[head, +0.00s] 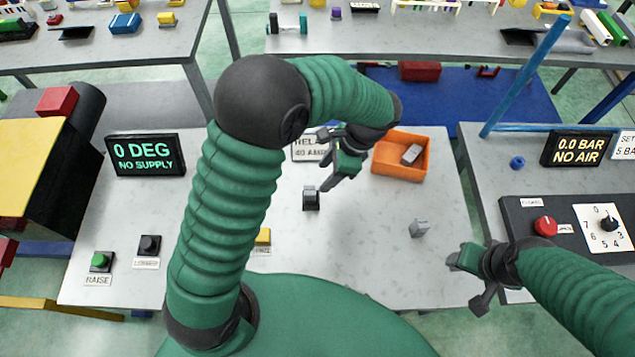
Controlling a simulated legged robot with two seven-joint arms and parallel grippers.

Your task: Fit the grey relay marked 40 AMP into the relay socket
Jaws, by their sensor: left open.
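A dark block with a grey top (311,200), which looks like the relay socket, stands mid-table. A small grey relay-like block (419,228) lies on the table to its right. Another grey block (411,154) lies inside the orange bin (386,170). Markings on both grey blocks are too small to read. My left gripper (332,162) is open and appears empty, above the table between the sign and the bin, up and right of the dark block. My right gripper (465,283) is open and empty near the table's front right edge, below and right of the loose grey block.
A sign reading RELAY 40 AMP (306,150) is partly hidden by my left gripper. A yellow labelled block (263,236) sits beside my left arm. A valve panel (570,228) stands right.

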